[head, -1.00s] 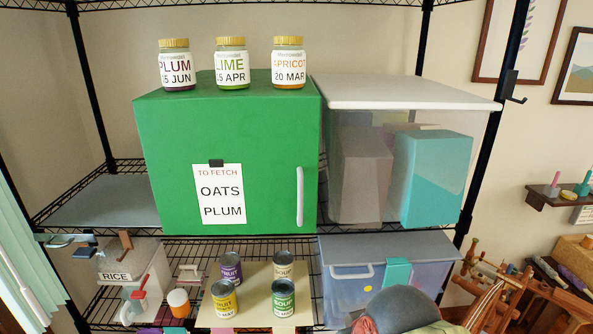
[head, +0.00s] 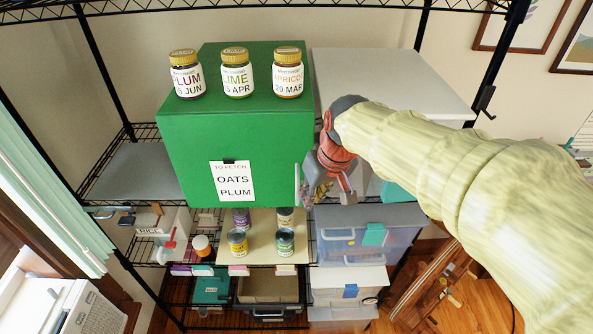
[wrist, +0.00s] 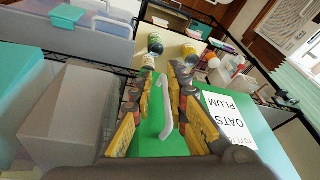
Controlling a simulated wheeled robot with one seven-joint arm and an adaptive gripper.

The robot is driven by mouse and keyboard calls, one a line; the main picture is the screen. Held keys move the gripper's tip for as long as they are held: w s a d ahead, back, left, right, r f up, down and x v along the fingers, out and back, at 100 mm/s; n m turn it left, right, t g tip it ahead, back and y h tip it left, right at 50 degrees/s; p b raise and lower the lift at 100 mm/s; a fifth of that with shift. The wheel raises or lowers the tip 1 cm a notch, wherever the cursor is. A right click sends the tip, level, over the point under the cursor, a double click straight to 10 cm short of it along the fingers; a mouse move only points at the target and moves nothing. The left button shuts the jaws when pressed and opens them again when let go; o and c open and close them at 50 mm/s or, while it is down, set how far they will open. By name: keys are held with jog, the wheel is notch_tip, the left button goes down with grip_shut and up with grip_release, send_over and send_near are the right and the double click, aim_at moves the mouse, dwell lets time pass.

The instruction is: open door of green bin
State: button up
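The green bin (head: 225,130) stands on the shelf with its front door closed. A white upright handle (head: 297,186) is at the right edge of the door. My gripper (head: 318,182) is just right of the handle in the head view. In the wrist view my gripper (wrist: 161,88) is open, with a yellow-padded finger on each side of the white handle (wrist: 168,116). I cannot tell whether either finger touches it. The door's note reads "TO FETCH OATS PLUM" (head: 233,180) and shows upside down in the wrist view.
Plum (head: 187,76), lime (head: 237,77) and apricot (head: 287,77) jars stand on top of the bin. Several cans, including a yellow one (head: 237,243), stand on the shelf below.

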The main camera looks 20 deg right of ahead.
jog(key=n, duration=0.2)
send_near(297, 202)
jog(key=w+r, duration=0.1)
jog(key=r, duration=0.1)
jog(key=shift+t, duration=0.3)
jog(key=x, duration=0.8)
jog(key=shift+s+d+p, duration=0.1)
jog(key=shift+p, duration=0.3)
jog(key=shift+c, duration=1.2)
grip_shut()
